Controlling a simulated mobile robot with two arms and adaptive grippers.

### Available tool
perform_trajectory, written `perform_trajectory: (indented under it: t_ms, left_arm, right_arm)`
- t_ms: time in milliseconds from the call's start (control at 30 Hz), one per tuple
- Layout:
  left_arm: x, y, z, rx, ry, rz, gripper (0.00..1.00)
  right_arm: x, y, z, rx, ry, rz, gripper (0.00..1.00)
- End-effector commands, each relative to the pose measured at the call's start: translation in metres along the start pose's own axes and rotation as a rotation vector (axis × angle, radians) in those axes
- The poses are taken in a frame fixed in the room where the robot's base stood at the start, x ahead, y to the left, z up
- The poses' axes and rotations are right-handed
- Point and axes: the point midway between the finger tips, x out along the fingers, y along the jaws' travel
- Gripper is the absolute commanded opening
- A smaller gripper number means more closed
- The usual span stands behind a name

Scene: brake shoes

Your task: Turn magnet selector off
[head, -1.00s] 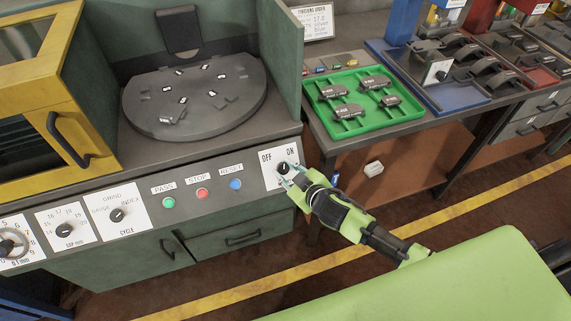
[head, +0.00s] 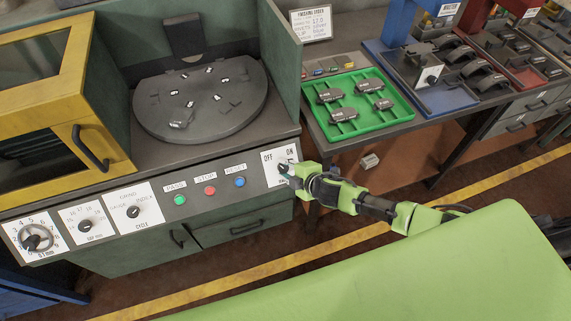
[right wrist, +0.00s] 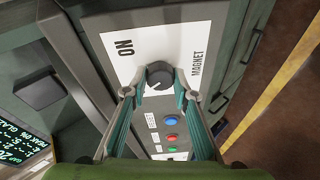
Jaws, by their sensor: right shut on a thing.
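The magnet selector (head: 283,168) is a dark round knob on a white plate marked OFF on the left and ON on the right. It sits at the right end of the machine's front panel. In the right wrist view the knob (right wrist: 159,73) is between my fingertips, with ON and MAGNET readable on its plate. A light mark shows on the knob, but I cannot tell clearly which label it points to. My right gripper (head: 288,173) is shut on the knob; its fingers (right wrist: 159,90) flank it in the wrist view. My left gripper is not in view.
Green (head: 180,200), red (head: 210,190) and blue (head: 239,182) buttons sit left of the selector. A green tray (head: 404,112) of brake pads stands on the bench to the right. A round plate (head: 200,125) lies above the panel. A yellow door (head: 105,130) stands at left.

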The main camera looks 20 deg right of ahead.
Motion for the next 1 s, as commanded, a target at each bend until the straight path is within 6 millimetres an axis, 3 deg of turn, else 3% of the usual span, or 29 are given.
perform_trajectory:
  t_ms: [300,900,933,1000]
  left_arm:
    - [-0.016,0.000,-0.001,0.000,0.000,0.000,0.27]
    - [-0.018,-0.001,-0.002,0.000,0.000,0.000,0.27]
    - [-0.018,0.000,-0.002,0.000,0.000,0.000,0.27]
    - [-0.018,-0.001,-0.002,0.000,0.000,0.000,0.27]
  right_arm:
    - [-0.001,0.002,-0.001,-0.140,-0.011,-0.031,0.04]
    - [0.000,0.000,-0.001,-0.178,-0.013,-0.040,0.04]
    - [0.000,0.000,-0.001,-0.178,-0.013,-0.040,0.28]
    - [0.000,0.000,-0.001,-0.178,-0.013,-0.040,0.42]
